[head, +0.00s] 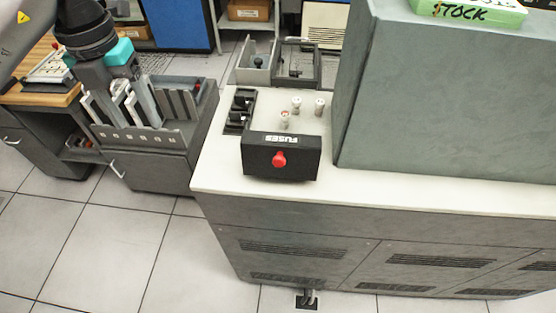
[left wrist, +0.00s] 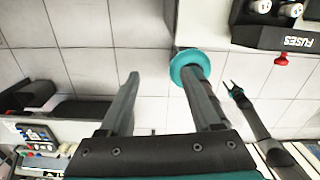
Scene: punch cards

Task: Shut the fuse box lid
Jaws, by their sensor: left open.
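The black fuse box piece (head: 255,160) stands at the front edge of the white counter, with an upside-down FUSES label and a red knob (head: 280,160) on its front. I cannot tell which part is the lid. The piece also shows at the top right of the left wrist view (left wrist: 270,36). Pale fuses (head: 297,104) stand behind it. My left gripper (head: 122,100) is open and empty over the card rack, well left of the fuse box; its fingers show in the left wrist view (left wrist: 165,85).
A grey rack (head: 140,137) with upright dividers stands left of the counter. Black holders (head: 239,111) and grey trays (head: 257,60) lie behind the fuse box. A tall grey cabinet (head: 440,90) rises at right. The tiled floor in front is clear.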

